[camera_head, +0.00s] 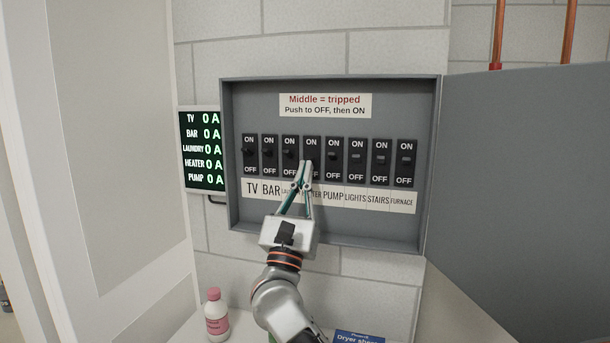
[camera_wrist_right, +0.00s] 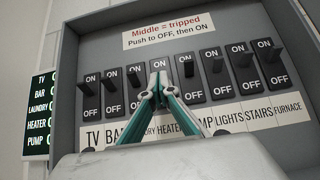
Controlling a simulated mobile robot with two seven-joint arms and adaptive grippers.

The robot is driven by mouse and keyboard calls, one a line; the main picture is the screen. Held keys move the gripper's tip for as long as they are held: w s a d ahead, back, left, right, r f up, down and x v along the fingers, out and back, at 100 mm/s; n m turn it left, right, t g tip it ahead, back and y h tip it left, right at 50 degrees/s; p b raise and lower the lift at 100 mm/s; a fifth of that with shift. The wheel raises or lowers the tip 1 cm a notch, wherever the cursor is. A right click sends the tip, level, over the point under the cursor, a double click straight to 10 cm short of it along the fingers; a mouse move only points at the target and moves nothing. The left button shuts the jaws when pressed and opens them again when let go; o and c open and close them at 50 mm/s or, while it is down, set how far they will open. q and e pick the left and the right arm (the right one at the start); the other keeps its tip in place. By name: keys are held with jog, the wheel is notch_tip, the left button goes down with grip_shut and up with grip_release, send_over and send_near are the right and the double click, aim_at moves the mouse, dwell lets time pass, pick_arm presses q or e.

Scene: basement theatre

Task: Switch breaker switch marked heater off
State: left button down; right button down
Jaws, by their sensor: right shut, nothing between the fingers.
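The heater breaker switch (camera_head: 312,145) is the fourth black switch from the left in an open grey panel. Its ON mark shows above my fingertips; its lever is hidden behind them. The heater label (camera_wrist_right: 168,128) shows partly between my fingers in the right wrist view. My right gripper (camera_head: 305,164) is shut and empty, with its fingertips in front of the lower half of the heater switch. In the right wrist view the shut fingertips (camera_wrist_right: 158,72) also overlap this switch; I cannot tell whether they touch it. My left gripper is not in view.
Neighbouring switches sit close by: laundry (camera_head: 290,155) left, pump (camera_head: 333,157) right. A load display (camera_head: 203,150) left of the panel reads 0 A on every line. The open panel door (camera_head: 520,180) stands at right. A pink-labelled bottle (camera_head: 216,318) is below.

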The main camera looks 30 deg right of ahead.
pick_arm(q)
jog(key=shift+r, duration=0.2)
pick_arm(e)
jog(key=shift+r, duration=0.2)
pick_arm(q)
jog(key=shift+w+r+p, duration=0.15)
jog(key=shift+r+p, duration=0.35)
pick_arm(e)
jog(key=shift+s+a+r, duration=0.15)
jog(key=shift+a+r, duration=0.05)
jog(key=shift+r, duration=0.45)
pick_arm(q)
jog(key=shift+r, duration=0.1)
pick_arm(e)
jog(key=shift+r, duration=0.2)
